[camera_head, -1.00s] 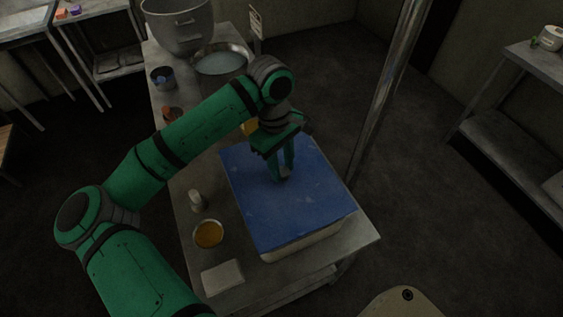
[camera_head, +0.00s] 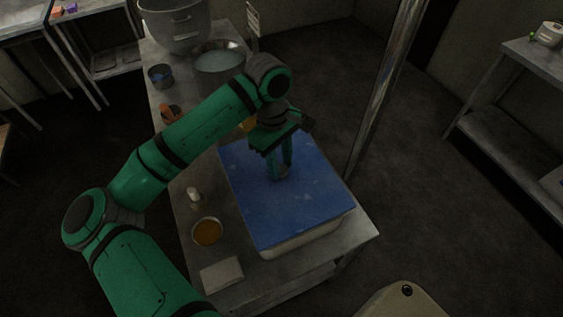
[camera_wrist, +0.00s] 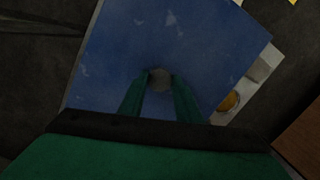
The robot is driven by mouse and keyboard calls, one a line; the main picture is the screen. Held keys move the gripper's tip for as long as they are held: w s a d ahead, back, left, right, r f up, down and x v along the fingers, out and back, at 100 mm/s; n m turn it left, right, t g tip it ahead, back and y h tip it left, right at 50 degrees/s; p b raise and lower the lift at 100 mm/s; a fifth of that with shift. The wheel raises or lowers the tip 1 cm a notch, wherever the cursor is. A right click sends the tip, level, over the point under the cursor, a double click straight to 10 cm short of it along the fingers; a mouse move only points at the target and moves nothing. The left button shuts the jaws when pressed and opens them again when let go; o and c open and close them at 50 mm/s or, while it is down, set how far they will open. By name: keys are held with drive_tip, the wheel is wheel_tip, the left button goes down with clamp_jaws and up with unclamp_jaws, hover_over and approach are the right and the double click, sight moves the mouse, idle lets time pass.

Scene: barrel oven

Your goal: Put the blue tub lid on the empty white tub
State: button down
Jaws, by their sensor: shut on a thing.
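The blue tub lid (camera_head: 300,212) is a large flat rectangle with a small grey knob at its middle. It lies over the top of the white tub (camera_head: 305,240), whose pale side shows below the lid's front edge. Whether the lid sits fully down all around cannot be told. My gripper (camera_head: 282,176) points down at the lid's middle, shut on the lid's knob. In the wrist view the blue lid (camera_wrist: 200,40) fills the middle, and my gripper's fingertips (camera_wrist: 160,78) are on either side of the round grey knob. The tub's inside is hidden.
The tub stands on a grey metal table (camera_head: 185,225). Left of it are a bowl of orange-brown contents (camera_head: 207,232), a small shaker (camera_head: 193,195) and a pale block (camera_head: 222,274). A large basin (camera_head: 220,62) and a pot (camera_head: 175,25) stand at the back. A metal pole (camera_head: 385,90) rises right of the table.

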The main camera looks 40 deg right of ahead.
drive_tip(key=shift+f, duration=0.45)
idle(0.6)
drive_tip(key=c, duration=1.2)
unclamp_jaws()
drive_tip(key=r, duration=0.3)
drive_tip(key=w+r, duration=0.1)
drive_tip(key=r, duration=0.6)
drive_tip(key=shift+w+r, duration=0.15)
drive_tip(key=shift+r, duration=0.2)
